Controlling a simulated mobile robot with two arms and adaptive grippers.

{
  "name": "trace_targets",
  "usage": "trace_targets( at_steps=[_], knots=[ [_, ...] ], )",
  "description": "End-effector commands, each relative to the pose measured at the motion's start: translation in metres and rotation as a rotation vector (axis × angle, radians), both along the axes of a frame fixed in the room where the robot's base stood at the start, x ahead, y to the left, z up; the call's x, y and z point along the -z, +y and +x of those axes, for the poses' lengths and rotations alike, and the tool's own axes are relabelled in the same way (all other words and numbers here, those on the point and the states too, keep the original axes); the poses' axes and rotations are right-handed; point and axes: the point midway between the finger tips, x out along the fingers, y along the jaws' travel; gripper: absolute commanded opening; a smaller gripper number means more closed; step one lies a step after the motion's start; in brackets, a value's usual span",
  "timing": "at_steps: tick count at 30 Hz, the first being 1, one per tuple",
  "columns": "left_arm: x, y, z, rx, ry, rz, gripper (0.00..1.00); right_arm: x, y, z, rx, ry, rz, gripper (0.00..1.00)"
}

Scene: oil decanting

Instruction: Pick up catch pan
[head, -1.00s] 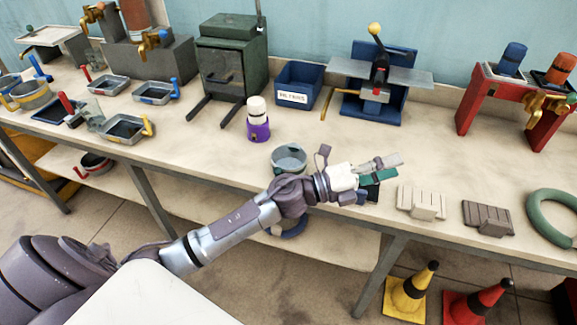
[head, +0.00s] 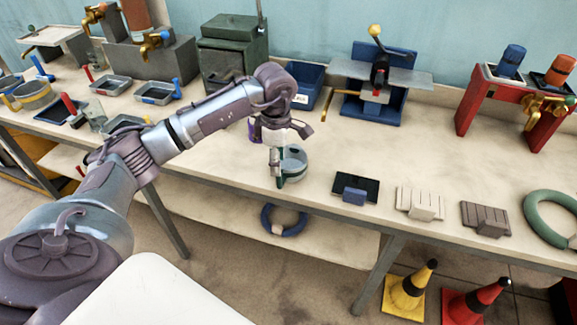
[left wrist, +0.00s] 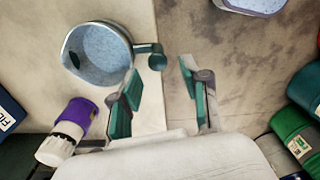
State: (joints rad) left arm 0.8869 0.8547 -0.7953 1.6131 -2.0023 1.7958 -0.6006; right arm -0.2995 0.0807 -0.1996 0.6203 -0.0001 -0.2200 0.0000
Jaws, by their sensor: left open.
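A round grey metal pan (head: 295,165), which I take as the catch pan, sits near the front edge of the bench. In the left wrist view the pan (left wrist: 98,55) shows a pouring lip and a short teal handle (left wrist: 150,56) reaching past the bench edge. My left gripper (head: 278,172) points down beside the pan and partly hides it in the head view. In the left wrist view my left gripper (left wrist: 161,72) is open and empty, with the handle just beyond and between its fingertips. Contact cannot be told. My right gripper is not in view.
A purple bottle with a white cap (left wrist: 72,130) stands close to my left gripper. A blue bin (head: 303,78) stands behind. A black and blue block (head: 356,188) lies right of the pan. Several rectangular trays with coloured handles, including one with a blue handle (head: 157,92), stand left.

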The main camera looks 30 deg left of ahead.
Motion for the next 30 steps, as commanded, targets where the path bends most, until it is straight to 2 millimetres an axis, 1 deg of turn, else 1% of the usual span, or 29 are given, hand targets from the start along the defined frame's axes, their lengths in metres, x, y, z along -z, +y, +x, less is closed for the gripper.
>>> trace_targets(
  at_steps=[1, 3, 6, 11, 14, 18, 21, 24, 30],
  knots=[
    [0.009, 0.000, -0.001, -0.001, 0.005, -0.001, 0.47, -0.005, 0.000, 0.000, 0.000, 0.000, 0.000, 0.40],
    [0.022, -0.001, -0.001, 0.000, 0.004, -0.002, 0.47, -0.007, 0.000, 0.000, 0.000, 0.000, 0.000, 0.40],
    [0.036, -0.001, 0.000, 0.000, 0.003, -0.003, 0.47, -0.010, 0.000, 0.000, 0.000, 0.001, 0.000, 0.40],
    [0.046, -0.001, 0.000, 0.001, 0.000, -0.003, 0.47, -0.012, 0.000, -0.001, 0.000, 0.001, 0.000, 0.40],
    [0.055, -0.002, 0.001, -0.001, 0.002, -0.004, 0.47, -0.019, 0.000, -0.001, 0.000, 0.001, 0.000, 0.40],
    [0.077, -0.004, 0.002, -0.001, 0.004, -0.006, 0.47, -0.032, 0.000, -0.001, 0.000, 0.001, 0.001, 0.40],
    [0.090, -0.003, 0.003, 0.000, 0.000, -0.004, 0.47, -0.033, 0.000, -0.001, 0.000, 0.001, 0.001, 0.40],
    [0.097, -0.003, 0.003, 0.000, 0.000, -0.004, 0.47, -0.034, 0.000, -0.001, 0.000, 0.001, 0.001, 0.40],
    [0.098, -0.003, 0.003, 0.001, -0.002, -0.004, 0.47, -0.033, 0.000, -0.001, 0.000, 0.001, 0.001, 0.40]
  ],
)
